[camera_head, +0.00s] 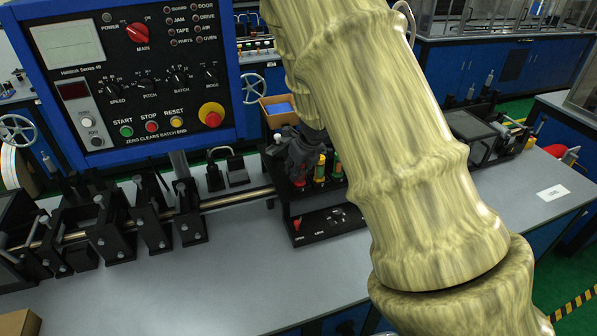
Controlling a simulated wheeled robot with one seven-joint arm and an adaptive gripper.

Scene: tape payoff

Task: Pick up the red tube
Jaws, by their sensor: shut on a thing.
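My dark gripper (300,160) points down over a black rack (329,222) on the grey table, just left of my large pale arm. Its jaws are shut on the red tube (299,182), of which only a small red part shows below the fingers. The rest of the tube is hidden by the gripper. I cannot tell whether the tube's lower end is still in the rack. Tubes with yellow, green and orange parts (320,169) stand in the rack right beside the gripper.
A blue control panel (135,75) with knobs and buttons rises at the left. A row of black clamps (143,220) on a metal shaft runs along the table (235,265). A cardboard box (277,112) is behind the gripper. The front table middle is clear.

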